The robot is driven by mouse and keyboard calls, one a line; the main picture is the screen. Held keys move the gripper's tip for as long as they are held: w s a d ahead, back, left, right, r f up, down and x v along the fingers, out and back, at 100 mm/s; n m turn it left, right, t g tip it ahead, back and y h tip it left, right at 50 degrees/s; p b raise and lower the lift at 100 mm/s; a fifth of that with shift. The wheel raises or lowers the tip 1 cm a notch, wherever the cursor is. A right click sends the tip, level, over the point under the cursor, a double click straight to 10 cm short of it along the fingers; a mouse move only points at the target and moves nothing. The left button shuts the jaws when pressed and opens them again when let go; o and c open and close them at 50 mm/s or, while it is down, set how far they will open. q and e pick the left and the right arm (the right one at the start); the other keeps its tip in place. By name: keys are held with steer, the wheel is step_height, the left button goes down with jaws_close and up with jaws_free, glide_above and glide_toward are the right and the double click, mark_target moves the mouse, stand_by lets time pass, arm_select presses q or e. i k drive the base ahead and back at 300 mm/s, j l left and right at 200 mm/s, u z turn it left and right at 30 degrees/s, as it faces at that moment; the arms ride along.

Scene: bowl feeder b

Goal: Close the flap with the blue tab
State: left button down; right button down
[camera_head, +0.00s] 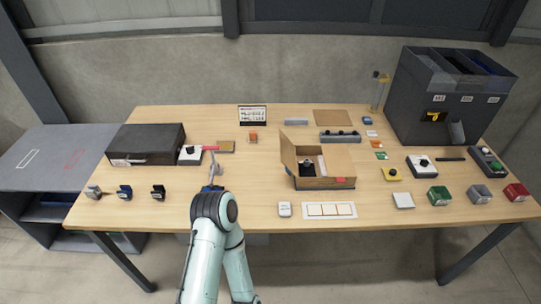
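An open cardboard box (325,184) stands right of the middle of the table. Its left flap (288,153) stands up, tilted outward. A small red tab (341,180) shows at the front right of the box. I cannot clearly make out a blue tab; a small dark bluish spot is near the left front corner. A dark-topped white object shows inside the box. My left gripper (213,172) is over the table well left of the box, apart from it. It is small and seen from behind, so I cannot tell whether it is open. My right gripper is out of view.
A black case (146,144) and a white box with a black knob (190,155) lie at the left. Small clamps stand in front of them. A white card (285,209) and white strip (330,210) lie before the box. A dark bin unit (415,110) stands at the back right.

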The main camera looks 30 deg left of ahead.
mark_target(287, 156)
steer(key=k+j, duration=0.25)
steer(key=j, duration=0.2)
steer(key=k+j, duration=0.25)
steer(key=j, duration=0.15)
steer(key=k+j, duration=0.25)
steer(key=j, duration=0.2)
steer(key=k+j, duration=0.25)
steer(key=j, duration=0.2)
